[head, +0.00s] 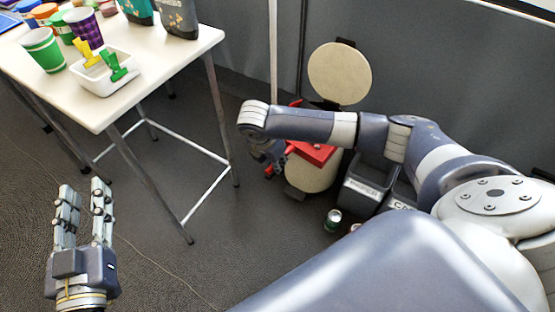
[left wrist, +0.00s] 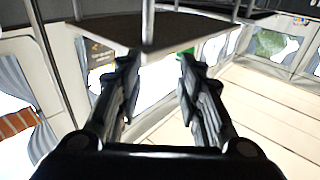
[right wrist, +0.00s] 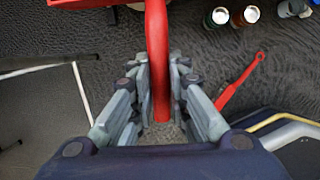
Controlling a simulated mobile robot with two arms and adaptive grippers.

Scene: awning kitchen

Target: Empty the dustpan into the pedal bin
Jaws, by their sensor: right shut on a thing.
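The pedal bin (head: 312,180) stands on the floor near the wall, its round cream lid (head: 338,72) raised. My right arm crosses in front of it and hides its opening. The red dustpan (head: 315,153) is in front of the bin's upper part; its contents cannot be made out. My right gripper (head: 268,153) is shut on the dustpan's handle, which runs between the fingers (right wrist: 160,95) in the right wrist view. Part of the pan (right wrist: 90,3) shows at that view's top edge. My left gripper (head: 84,188) is open and empty, left of the bin, near the table.
A white table (head: 135,62) with cups (head: 42,50) and a white tray (head: 84,84) stands at left. Grey labelled bins (head: 365,190) stand right of the pedal bin. A can (head: 333,218) is on the floor. A red-handled thing (right wrist: 240,85) shows in the right wrist view.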

